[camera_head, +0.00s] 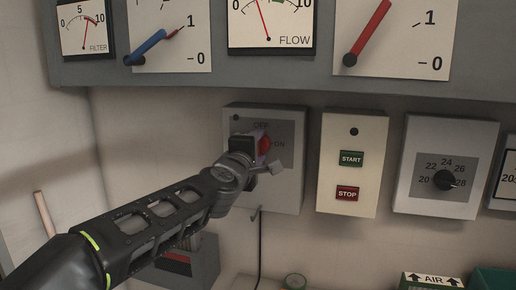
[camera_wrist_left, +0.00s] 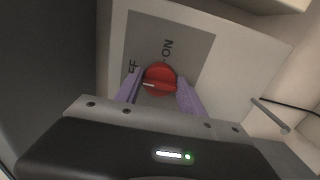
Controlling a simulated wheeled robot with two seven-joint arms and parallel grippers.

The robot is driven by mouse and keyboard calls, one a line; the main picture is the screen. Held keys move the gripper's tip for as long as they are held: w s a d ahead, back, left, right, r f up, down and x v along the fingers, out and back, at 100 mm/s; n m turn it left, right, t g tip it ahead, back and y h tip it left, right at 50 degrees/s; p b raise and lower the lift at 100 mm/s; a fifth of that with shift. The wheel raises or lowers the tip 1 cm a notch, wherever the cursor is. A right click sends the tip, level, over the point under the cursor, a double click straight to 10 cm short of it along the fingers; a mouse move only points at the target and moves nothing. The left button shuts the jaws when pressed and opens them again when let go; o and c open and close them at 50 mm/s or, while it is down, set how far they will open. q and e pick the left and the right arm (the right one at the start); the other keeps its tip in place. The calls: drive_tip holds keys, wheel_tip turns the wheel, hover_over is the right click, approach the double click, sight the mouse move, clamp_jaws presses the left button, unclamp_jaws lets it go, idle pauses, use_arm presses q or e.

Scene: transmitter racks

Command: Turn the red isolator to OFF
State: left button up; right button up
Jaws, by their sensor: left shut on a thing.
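The red isolator (camera_head: 265,144) is a round red knob on a grey box (camera_head: 290,190), with OFF printed above it and ON to its right. My left gripper (camera_head: 257,146) reaches it from the left and is shut on it. In the left wrist view the knob (camera_wrist_left: 158,78) sits between two purple fingers (camera_wrist_left: 159,92). Its white mark points left in that view, toward the side where OFF is printed; ON stands above the knob there. A finger partly hides the OFF label. My right gripper is not in view.
A START/STOP box (camera_head: 352,165) and a dial box (camera_head: 446,165) hang to the right. Above is a grey panel (camera_head: 300,72) with meters, a blue lever (camera_head: 147,47) and a red lever (camera_head: 369,32). A small lever or hook juts out below the isolator box.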

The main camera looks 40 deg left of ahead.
use_arm(q)
drive_tip(key=o, duration=1.3)
drive_tip(key=shift+o, duration=0.2)
drive_tip(key=shift+s, duration=0.15)
drive_tip(key=v, duration=0.7)
drive_tip(key=shift+s+d, duration=0.15)
drive_tip(key=shift+s, duration=0.1)
